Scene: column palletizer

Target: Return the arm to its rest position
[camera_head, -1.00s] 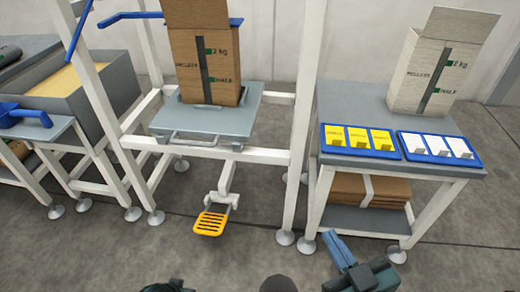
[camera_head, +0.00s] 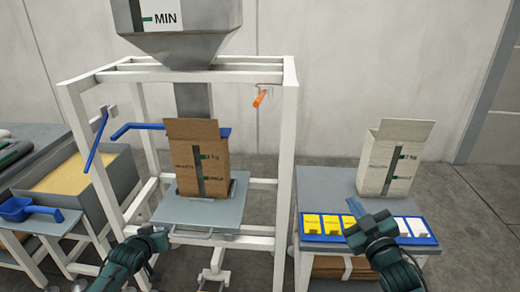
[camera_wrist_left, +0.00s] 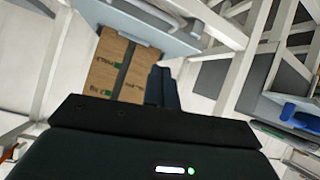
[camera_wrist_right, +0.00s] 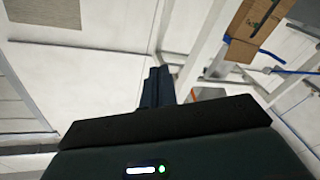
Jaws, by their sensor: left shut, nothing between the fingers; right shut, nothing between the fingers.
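My right gripper (camera_head: 355,206) is up in front of the right-hand table, its shut fingers overlapping the tray of yellow cards in the head view. Its closed, empty fingers show in the right wrist view (camera_wrist_right: 157,86). My left arm rises at lower left in the head view, before the weighing frame; its fingers are hard to make out there. In the left wrist view the left gripper (camera_wrist_left: 161,86) is shut and empty, with the brown carton (camera_wrist_left: 112,65) beyond it. The brown carton (camera_head: 200,160) stands open on the grey platform (camera_head: 175,210).
A white carton (camera_head: 393,165) stands on the right table (camera_head: 315,185), behind blue trays of yellow and white cards. A grey hopper (camera_head: 185,48) tops the white frame (camera_head: 289,130). A blue scoop (camera_head: 22,209) and a bin (camera_head: 123,175) are at left.

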